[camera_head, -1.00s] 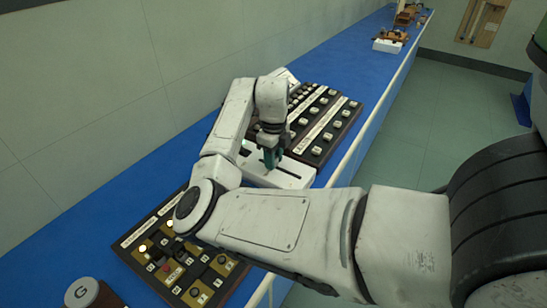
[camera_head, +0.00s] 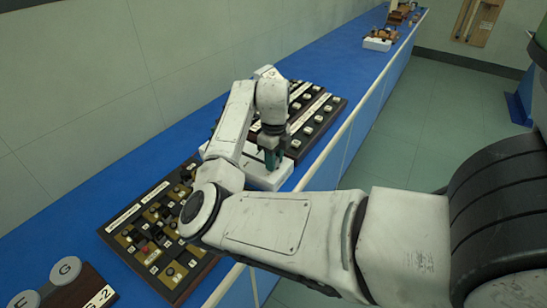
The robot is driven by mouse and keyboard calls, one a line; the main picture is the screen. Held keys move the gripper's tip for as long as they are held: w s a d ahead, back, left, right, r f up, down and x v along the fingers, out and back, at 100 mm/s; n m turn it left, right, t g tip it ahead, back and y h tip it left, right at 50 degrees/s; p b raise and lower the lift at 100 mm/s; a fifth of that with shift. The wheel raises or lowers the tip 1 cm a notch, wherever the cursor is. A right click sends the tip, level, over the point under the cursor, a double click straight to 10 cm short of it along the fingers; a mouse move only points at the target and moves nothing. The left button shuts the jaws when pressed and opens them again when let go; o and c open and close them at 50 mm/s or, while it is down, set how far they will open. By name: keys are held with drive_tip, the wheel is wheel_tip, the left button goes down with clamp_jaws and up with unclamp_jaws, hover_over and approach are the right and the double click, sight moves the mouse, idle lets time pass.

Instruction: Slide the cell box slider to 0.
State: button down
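The white cell box (camera_head: 265,180) sits on the blue bench, partly hidden behind my arm. My gripper (camera_head: 271,162), with dark teal fingers, points down over the top of the box, near its right end. The fingers are at the slot in the box top. The slider knob is hidden by the fingers, so I cannot tell whether they are closed on it. The scale marks on the box are too small to read.
A dark panel with rows of white knobs (camera_head: 322,119) lies just behind the box. Another panel with brass plates and switches (camera_head: 136,243) is at the near left. Round grey discs marked with letters (camera_head: 65,271) are at the lower left.

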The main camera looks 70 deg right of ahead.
drive_tip(key=shift+s, duration=0.25)
drive_tip(key=c, duration=0.9)
unclamp_jaws()
drive_tip(key=shift+s+a, duration=0.1)
drive_tip(key=shift+s, duration=0.05)
drive_tip(key=shift+r, duration=0.1)
wheel_tip(320, 180, up, 11)
drive_tip(key=shift+f+b, duration=0.15)
drive_tip(key=shift+b, duration=0.35)
